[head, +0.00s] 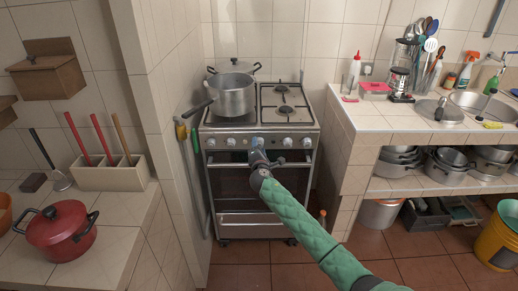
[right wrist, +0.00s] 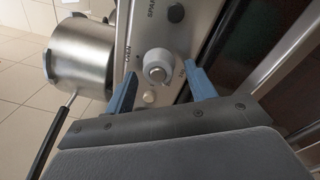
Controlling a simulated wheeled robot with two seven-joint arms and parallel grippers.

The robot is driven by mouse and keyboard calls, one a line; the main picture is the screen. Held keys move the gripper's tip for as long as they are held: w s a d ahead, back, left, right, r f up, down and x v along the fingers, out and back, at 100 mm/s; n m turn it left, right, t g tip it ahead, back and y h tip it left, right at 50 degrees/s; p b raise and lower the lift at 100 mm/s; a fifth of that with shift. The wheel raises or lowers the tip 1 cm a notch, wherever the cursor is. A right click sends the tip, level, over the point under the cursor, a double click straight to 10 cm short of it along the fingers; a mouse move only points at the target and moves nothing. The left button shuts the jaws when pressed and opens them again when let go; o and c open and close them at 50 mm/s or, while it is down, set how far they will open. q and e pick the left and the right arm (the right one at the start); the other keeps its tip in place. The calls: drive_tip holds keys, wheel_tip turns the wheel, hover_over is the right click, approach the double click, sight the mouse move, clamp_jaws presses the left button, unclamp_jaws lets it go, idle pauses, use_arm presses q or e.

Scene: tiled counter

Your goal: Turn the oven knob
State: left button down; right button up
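The oven (head: 262,165) is a steel stove with a row of knobs along its front panel, in the middle of the head view. My right gripper (head: 257,142) is in front of this panel, near its middle, and covers part of it. In the right wrist view, a pale round oven knob (right wrist: 157,66) on the panel lies between the two blue fingers of my right gripper (right wrist: 162,88). The fingers are apart, with a gap on both sides of the knob. The lettering beside the knob reads "OVEN". My left gripper is not in view.
A steel pot (head: 233,96) stands on the hob, its dark handle sticking out past the front left. The tiled counter (head: 385,122) is right of the oven, and a tiled wall is close on the left. A red pot (head: 62,228) stands at lower left.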

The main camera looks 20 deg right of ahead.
drive_tip(key=shift+s, duration=0.25)
use_arm(q)
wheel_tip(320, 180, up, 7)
drive_tip(key=b, duration=0.1)
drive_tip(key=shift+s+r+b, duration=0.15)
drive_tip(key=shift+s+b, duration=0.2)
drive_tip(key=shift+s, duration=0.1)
use_arm(e)
drive_tip(key=v, duration=0.7)
drive_tip(key=shift+s, duration=0.1)
drive_tip(key=shift+c, duration=0.4)
clamp_jaws()
idle(0.4)
